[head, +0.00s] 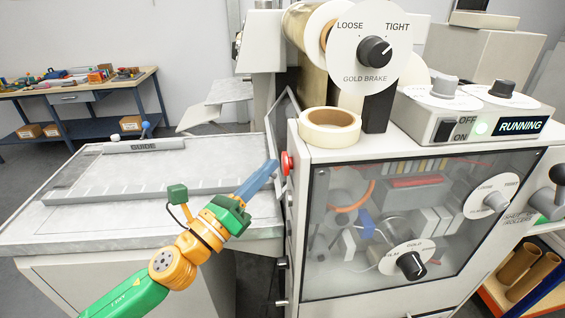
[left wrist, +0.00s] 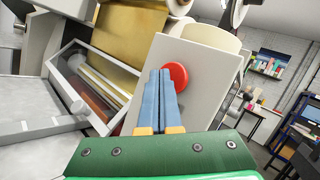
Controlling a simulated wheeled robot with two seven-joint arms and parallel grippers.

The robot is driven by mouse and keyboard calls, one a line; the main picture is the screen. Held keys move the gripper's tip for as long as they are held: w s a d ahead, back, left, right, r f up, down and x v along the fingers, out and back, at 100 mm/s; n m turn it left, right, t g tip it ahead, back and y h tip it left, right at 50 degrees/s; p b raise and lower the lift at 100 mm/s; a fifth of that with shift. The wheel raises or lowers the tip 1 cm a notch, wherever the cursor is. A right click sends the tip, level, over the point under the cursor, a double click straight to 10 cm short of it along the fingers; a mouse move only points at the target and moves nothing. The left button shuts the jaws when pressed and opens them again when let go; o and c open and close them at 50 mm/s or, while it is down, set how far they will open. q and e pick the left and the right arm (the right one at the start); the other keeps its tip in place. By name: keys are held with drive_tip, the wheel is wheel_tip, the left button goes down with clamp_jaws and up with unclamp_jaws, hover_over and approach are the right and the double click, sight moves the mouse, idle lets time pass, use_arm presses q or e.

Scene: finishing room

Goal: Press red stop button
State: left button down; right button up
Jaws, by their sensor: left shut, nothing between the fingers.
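The red stop button (head: 286,163) sticks out from the left side of the grey machine housing, near its front edge. In the left wrist view the red button (left wrist: 177,75) is a round red disc on a pale panel, partly covered by my fingertips. My left gripper (head: 272,166) is shut and empty, its blue fingers pointing at the button. In the left wrist view the shut left fingers (left wrist: 159,74) overlap the button's left part. The tips are very close to it; I cannot tell whether they touch. My right gripper is not in view.
The machine shows a lit RUNNING sign (head: 520,126) and an OFF/ON switch (head: 444,130). A tape roll (head: 329,127) lies on top. A grey feed table (head: 100,215) with a guide bar (head: 150,145) lies to the left. A workbench (head: 80,90) stands behind.

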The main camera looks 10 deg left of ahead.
use_arm(q)
drive_tip(key=shift+w+d, duration=0.1)
drive_tip(key=shift+d, duration=0.25)
idle(0.4)
drive_tip(key=shift+a, duration=0.1)
idle(0.3)
drive_tip(key=shift+s+a, duration=0.2)
drive_tip(key=shift+a, duration=0.4)
drive_tip(key=a+b, duration=0.1)
drive_tip(key=a, duration=0.1)
drive_tip(key=s+a+b, duration=0.1)
drive_tip(key=a+b, duration=0.1)
drive_tip(key=shift+s+a, duration=0.2)
drive_tip(key=shift+a, duration=0.2)
